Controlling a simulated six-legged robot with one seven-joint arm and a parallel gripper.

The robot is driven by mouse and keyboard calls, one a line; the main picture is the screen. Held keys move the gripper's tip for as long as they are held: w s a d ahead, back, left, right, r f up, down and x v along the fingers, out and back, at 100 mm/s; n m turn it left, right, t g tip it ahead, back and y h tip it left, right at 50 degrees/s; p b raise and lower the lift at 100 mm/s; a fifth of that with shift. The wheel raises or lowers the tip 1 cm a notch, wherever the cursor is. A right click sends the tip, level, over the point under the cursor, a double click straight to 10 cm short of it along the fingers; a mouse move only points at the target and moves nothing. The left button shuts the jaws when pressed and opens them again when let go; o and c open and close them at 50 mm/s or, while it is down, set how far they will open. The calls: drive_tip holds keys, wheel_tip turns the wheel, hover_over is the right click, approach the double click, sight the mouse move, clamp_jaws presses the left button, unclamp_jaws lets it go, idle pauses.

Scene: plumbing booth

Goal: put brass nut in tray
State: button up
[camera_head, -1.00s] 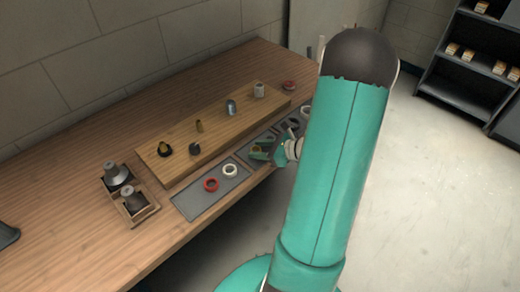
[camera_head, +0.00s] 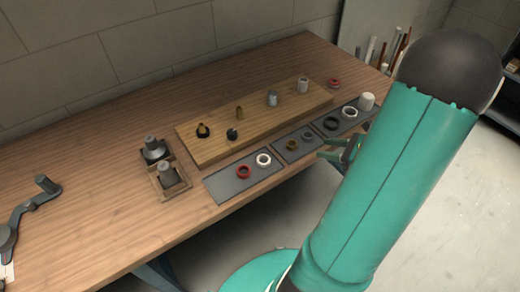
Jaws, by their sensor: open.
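A small brass-coloured ring, which looks like the brass nut (camera_head: 292,146), lies on the middle grey mat (camera_head: 290,155) beside a grey ring (camera_head: 307,136). My gripper (camera_head: 338,149) is open, just right of this mat near the table's front edge. It is apart from the brass nut, and my teal arm partly hides it. A wooden tray (camera_head: 157,190) with compartments stands to the left on the table and holds grey fittings (camera_head: 168,175).
A wooden board (camera_head: 215,150) behind the mats carries several upright fittings. The left mat (camera_head: 222,190) holds a red ring (camera_head: 243,171) and a white ring (camera_head: 263,160). A grey tool (camera_head: 30,215) lies far left. The table's back left is clear.

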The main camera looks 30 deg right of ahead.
drive_tip(key=w+a+r+n+g, duration=0.2)
drive_tip(key=a+r+n+g, duration=0.2)
drive_tip(key=a+n, duration=0.5)
drive_tip(key=w+a+r+n+g, duration=0.2)
drive_tip(key=a+r+n+g, duration=0.3)
drive_tip(key=a, duration=0.6)
drive_tip(key=s+a+r+n+t+h, duration=0.1)
drive_tip(key=s+a+r+n+h, duration=0.1)
drive_tip(key=a+r+n, duration=0.2)
drive_tip(key=s+a+r+n+t+h, duration=0.1)
drive_tip(key=a+r+n, duration=0.4)
drive_tip(key=n, duration=0.7)
drive_tip(key=s+a+h, duration=0.1)
drive_tip(key=a+h, duration=0.1)
drive_tip(key=shift+s+a+n+h, duration=0.3)
drive_tip(key=shift+s+a+n, duration=0.05)
drive_tip(key=shift+s+n, duration=0.05)
